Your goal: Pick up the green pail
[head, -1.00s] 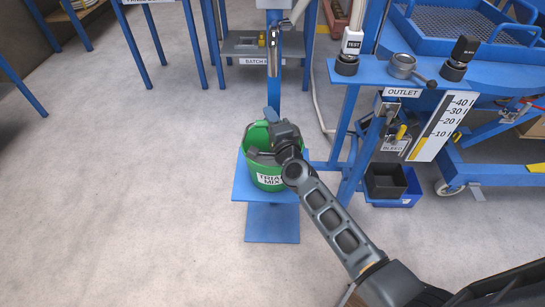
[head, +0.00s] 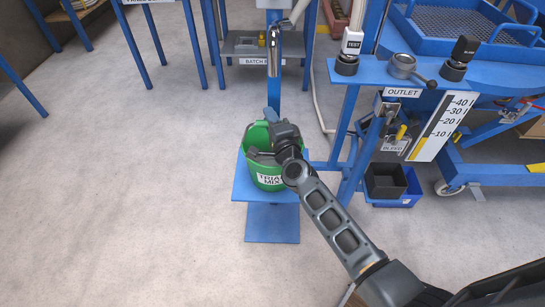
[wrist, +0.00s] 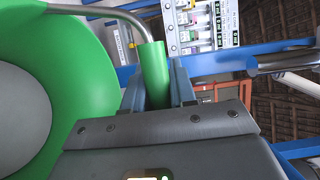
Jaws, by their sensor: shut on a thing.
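The green pail (head: 252,139) stands upright on a blue stand plate (head: 242,187) in the head view. Its white label reads "TRIAL MIX", partly covered by my arm. In the wrist view the pail (wrist: 92,70) fills the left side, with its pale grey inside showing. Its metal bail (wrist: 110,13) ends in a green grip (wrist: 153,62). My gripper (wrist: 158,92) is shut on this green grip, with a finger on either side of it. In the head view my wrist covers the pail's right side and part of its rim.
A blue post with a shelf marked "BATCH" (head: 258,61) rises behind the pail. To the right are the "OUTLET" bench (head: 402,92), a level scale (head: 443,127) and a dark bin (head: 385,181). The floor to the left and front is clear.

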